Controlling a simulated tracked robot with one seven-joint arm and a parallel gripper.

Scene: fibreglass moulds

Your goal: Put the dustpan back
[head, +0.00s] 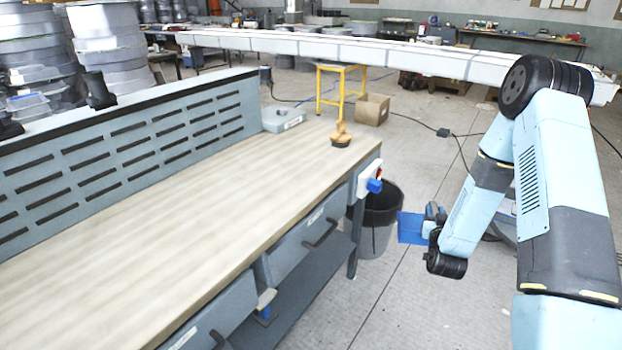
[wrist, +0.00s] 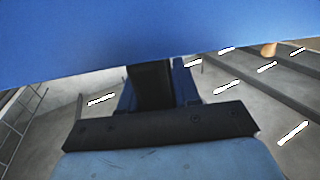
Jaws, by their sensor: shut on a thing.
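The blue dustpan (head: 411,229) is held off to the right of the workbench, beside the grey bin. My gripper (head: 433,216) is shut on it; my arm partly hides the grip in the head view. In the wrist view the dustpan (wrist: 150,35) fills the top as a wide blue surface. My gripper (wrist: 158,88) is below it there, with a dark part between its blue fingers. I cannot tell which place belongs to the dustpan.
The grey bin (head: 377,225) stands at the end of the wooden workbench (head: 190,210). A blue item (head: 375,186) is on the bench end. A tan object with a dark base (head: 341,136) and a grey box (head: 284,119) sit on top. Floor in front is clear.

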